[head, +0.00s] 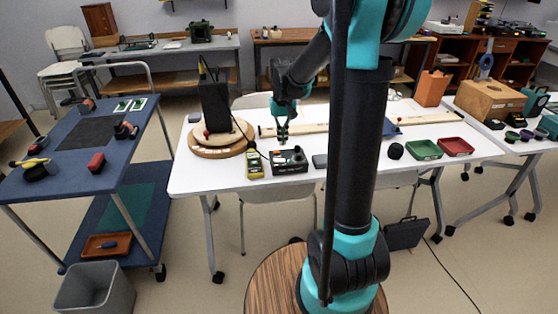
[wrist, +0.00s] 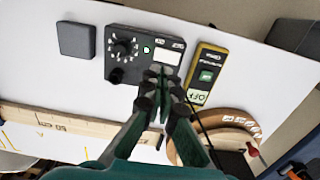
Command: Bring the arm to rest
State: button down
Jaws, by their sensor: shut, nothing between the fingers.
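My gripper (head: 282,138) hangs above the white table (head: 330,174), fingers pointing down, shut and empty. In the wrist view my gripper (wrist: 162,75) shows its fingertips together, over the edge of a black device with a dial (wrist: 140,57). The same device shows in the head view (head: 289,161) on the table just below the gripper. I cannot tell the exact gap between them. My arm reaches out from the column over the table.
A long wooden board (head: 315,128) lies behind. Green (head: 424,149) and red (head: 456,146) trays sit right. A blue cart (head: 105,170) stands left.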

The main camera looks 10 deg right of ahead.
dwell(0.3)
jog(key=s+d+f+t, duration=0.2)
jog(key=s+f, duration=0.1)
jog(key=s, duration=0.8)
jog(key=s+d+f+t, duration=0.2)
jog(key=s+f, duration=0.1)
jog(key=s, duration=0.8)
jog(key=shift+f, duration=0.4)
